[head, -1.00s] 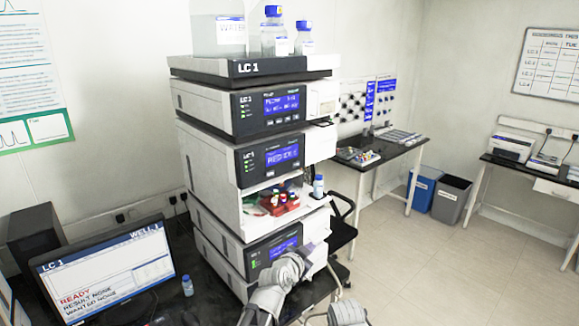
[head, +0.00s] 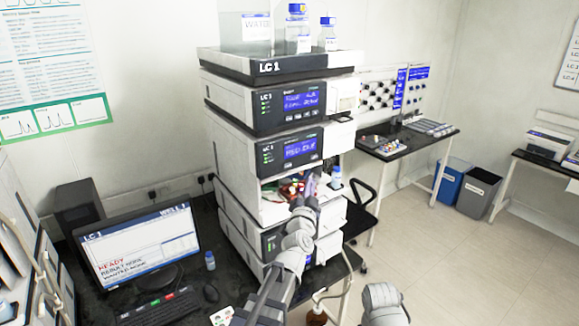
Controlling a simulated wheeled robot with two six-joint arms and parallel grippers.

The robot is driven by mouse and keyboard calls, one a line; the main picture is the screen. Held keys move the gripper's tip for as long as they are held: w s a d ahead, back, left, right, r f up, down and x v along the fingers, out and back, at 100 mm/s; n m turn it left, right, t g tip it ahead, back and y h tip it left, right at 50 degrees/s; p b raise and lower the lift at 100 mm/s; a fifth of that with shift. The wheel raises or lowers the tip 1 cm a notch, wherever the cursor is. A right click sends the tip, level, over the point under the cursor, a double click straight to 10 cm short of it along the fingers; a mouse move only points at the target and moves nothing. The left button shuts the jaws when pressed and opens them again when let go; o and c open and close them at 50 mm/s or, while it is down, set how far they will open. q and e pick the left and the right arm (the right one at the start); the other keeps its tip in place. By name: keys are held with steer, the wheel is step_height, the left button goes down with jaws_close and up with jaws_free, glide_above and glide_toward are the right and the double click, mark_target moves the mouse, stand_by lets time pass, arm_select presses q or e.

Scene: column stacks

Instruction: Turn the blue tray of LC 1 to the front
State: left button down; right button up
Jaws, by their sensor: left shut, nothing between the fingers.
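The LC 1 stack (head: 222,137) stands on the dark bench in the middle of the head view. Its open sampler bay (head: 272,209) is below the two display modules. A red tray (head: 289,188) with small vials shows in the bay, partly hidden by my left gripper. I cannot make out the blue tray; my gripper and arm cover much of the bay. My left gripper (head: 312,184) is shut and empty, at the bay's opening just in front of the red tray. I cannot tell whether it touches the tray. My right gripper is out of view; only part of that arm shows at the bottom.
A small blue-capped bottle (head: 336,177) stands at the bay's right side. Solvent bottles (head: 298,33) stand on top of the stack. A monitor (head: 137,245) reads LC 1, READY, and a small bottle (head: 210,261) is beside it.

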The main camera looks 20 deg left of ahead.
mark_target(292, 164)
arm_select(q)
steer(key=w+a, duration=0.5)
steer(key=a, duration=0.2)
steer(key=shift+w, duration=0.2)
steer(key=shift+w+a, duration=0.1)
stand_by(2.2)
steer(key=shift+w+a, duration=0.2)
steer(key=shift+w+a, duration=0.25)
steer(key=shift+a, duration=0.1)
stand_by(0.7)
steer(key=shift+s+d, duration=0.55)
steer(key=shift+d, duration=0.15)
steer(key=shift+s+d, duration=0.8)
steer(key=shift+d, duration=0.2)
steer(key=shift+s+d, duration=0.75)
steer(key=shift+d, duration=0.2)
